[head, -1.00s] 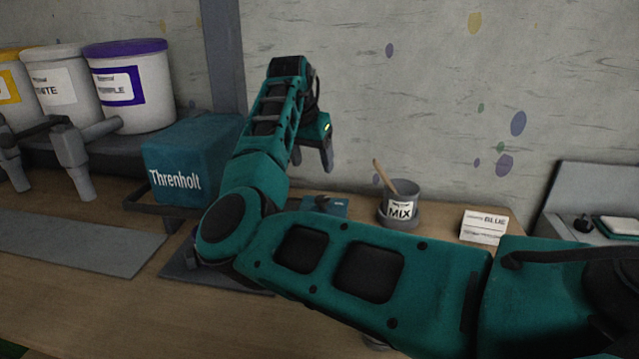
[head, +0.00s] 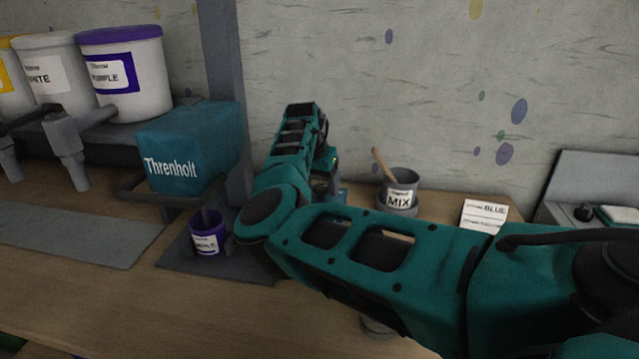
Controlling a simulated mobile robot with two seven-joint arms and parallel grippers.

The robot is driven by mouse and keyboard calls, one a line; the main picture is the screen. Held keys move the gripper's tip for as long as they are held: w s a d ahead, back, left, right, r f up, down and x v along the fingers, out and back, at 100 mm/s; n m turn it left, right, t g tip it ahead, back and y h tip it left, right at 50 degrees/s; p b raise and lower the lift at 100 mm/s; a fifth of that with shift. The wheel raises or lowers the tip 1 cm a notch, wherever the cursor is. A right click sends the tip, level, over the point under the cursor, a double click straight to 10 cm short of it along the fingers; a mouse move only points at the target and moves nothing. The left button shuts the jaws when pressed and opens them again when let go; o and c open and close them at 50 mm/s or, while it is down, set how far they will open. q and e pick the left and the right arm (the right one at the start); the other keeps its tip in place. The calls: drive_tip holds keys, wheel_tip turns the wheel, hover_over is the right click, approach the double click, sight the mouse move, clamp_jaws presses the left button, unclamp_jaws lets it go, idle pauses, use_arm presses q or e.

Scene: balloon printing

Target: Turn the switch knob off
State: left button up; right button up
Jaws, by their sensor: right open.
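My right arm reaches across the view, and its gripper (head: 323,186) points down behind my own forearm. Its fingertips are mostly hidden; the gripper is open. In the earlier frame a small teal box with a dark knob-like part on top sits on the table there; now my arm covers nearly all of it, so I cannot see the knob's position or whether the gripper touches it. A teal block marked Threnholt (head: 185,160) stands left of the arm. My left gripper is not in view.
A purple-labelled cup (head: 207,232) stands under the block on a dark base. The grey MIX cup (head: 402,192) with a wooden stick and a BLUE card (head: 484,215) stand right of the gripper. Paint buckets (head: 125,75) with spouts are at the left. A grey device (head: 590,185) is far right.

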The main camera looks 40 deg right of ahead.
drive_tip(key=shift+f, duration=0.1)
drive_tip(key=shift+c, duration=0.3)
drive_tip(key=c, duration=1)
drive_tip(key=shift+s+n+p, duration=0.1)
drive_tip(key=shift+n+p, duration=0.5)
drive_tip(key=shift+p, duration=0.35)
drive_tip(key=shift+d+n+t+y+p, duration=0.15)
drive_tip(key=shift+n+t+y+p, duration=0.2)
drive_tip(key=shift+n+p, duration=0.3)
drive_tip(key=n+t+y, duration=0.1)
drive_tip(key=n, duration=0.2)
drive_tip(key=shift+s+d+n, duration=0.1)
drive_tip(key=shift+n, duration=0.25)
drive_tip(key=n+y, duration=0.1)
drive_tip(key=n, duration=0.1)
drive_tip(key=n+t+y, duration=0.1)
drive_tip(key=n, duration=0.2)
drive_tip(key=shift+d+n, duration=0.1)
drive_tip(key=shift+n, duration=0.2)
